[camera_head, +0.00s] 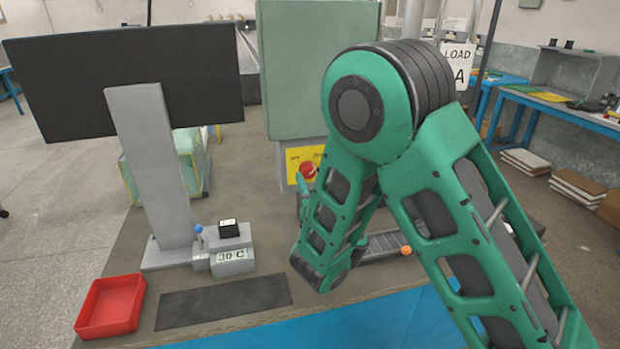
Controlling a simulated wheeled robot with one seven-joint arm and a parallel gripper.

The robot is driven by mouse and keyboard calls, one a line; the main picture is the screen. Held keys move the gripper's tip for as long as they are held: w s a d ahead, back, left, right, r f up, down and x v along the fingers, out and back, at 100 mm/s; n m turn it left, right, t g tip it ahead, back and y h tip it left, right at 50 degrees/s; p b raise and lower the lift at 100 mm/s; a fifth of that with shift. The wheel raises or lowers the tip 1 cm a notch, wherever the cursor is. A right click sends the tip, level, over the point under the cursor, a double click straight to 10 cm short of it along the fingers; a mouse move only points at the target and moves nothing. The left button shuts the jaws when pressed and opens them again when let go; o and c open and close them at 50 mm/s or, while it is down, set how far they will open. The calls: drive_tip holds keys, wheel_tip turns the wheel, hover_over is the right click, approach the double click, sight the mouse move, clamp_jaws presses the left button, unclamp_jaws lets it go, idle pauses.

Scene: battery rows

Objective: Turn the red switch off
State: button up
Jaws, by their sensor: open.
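The red switch (309,170) is a round red knob on a yellow plate (293,154). The plate is on the front of a grey box below a tall pale green cabinet (318,65). My gripper (302,184) shows only as a small green part just left of and below the red switch. It is open. My bent green arm hides the rest of it and the right part of the plate. I cannot tell whether my gripper touches the switch. The switch's exact turned position is too small to read.
A monitor (60,80) on a grey stand is at the left. A small grey device (234,262) with a blue-tipped lever is in front of it. A red tray (111,306) and a dark mat (222,301) lie near the front edge. An orange-tipped lever (406,251) is behind my arm.

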sight(309, 174)
drive_tip(key=shift+x, duration=1.65)
drive_tip(key=c, duration=1)
drive_tip(key=shift+a, duration=0.15)
drive_tip(key=shift+c, duration=0.2)
